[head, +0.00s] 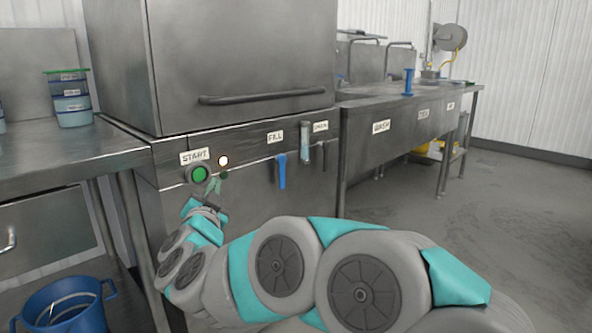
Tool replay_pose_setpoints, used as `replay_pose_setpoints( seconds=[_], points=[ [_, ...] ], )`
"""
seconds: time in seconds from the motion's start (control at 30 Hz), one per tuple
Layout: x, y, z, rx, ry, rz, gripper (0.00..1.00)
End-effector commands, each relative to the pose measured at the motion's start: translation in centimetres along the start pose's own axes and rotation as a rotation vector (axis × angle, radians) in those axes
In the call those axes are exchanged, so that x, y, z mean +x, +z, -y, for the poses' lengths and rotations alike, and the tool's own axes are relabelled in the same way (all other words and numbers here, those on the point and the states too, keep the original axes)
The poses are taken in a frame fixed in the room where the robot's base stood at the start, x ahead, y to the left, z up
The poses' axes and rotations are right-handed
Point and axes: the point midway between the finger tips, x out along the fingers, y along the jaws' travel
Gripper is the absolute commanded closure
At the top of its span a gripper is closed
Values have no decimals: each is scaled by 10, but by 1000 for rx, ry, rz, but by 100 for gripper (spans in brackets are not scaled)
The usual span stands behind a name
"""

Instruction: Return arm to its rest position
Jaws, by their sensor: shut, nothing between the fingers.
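My gripper (213,184) is at the end of my grey and teal arm, which reaches from the lower right to the front panel of a steel machine (240,70). The gripper is shut and empty. Its fingertips are just right of and below the round green button (199,174) under the START label (194,156). I cannot tell if they touch the panel. A lit white lamp (223,160) is right above the fingertips, and a small dark green spot (225,175) is beside them.
A blue lever (281,171) hangs below the FILL label (275,137). A steel table (60,155) with stacked containers (71,100) is on the left, above a blue bucket (62,309). A sink counter (400,115) runs along the right. The floor (480,210) at right is clear.

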Motion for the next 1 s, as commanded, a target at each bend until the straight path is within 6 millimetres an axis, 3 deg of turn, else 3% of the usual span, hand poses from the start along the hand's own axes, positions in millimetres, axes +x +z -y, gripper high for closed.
replay_pose_setpoints(
  seconds=[0.13,0.27,0.47,0.67,0.87,1.0],
  points=[
    [-4,-8,0,-23,-84,152,100],
    [-24,-4,-8,-74,-147,323,100],
    [-74,6,-50,-182,-169,596,100],
    [-147,12,-124,-299,-84,882,100],
    [-246,6,-218,-381,110,1183,100],
    [-322,-10,-274,-395,285,1366,100]
  ],
)
